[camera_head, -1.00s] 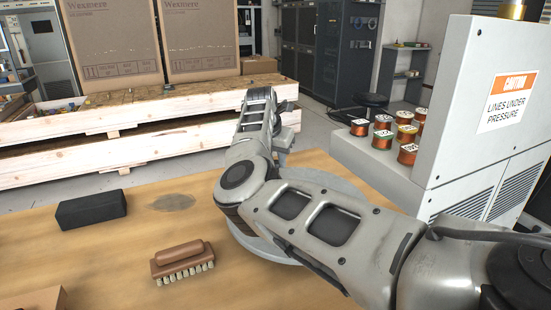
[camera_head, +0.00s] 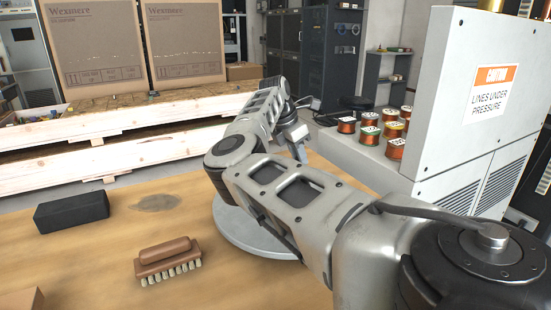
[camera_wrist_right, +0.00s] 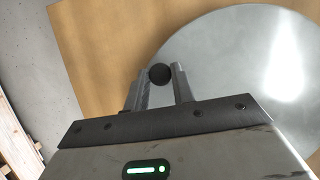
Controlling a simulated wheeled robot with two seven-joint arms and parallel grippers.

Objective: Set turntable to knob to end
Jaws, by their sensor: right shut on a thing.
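The turntable is a flat grey disc (camera_head: 245,238) on the wooden table, partly hidden under my right arm in the head view. The disc also fills the right side of the wrist view (camera_wrist_right: 235,70). A dark round knob (camera_wrist_right: 160,73) sits at the disc's edge, between the fingertips of my right gripper (camera_wrist_right: 159,80). That gripper is shut on the knob. In the head view my right gripper (camera_head: 297,140) is at the far side of the disc, and the knob is hidden there. My left gripper is not in view.
A brown brush (camera_head: 168,258) and a black block (camera_head: 72,212) lie on the table (camera_head: 110,245) to the left. A grey cabinet (camera_head: 455,150) with several copper spools (camera_head: 368,135) stands at the right. Pallets with cardboard boxes (camera_head: 95,45) stand behind.

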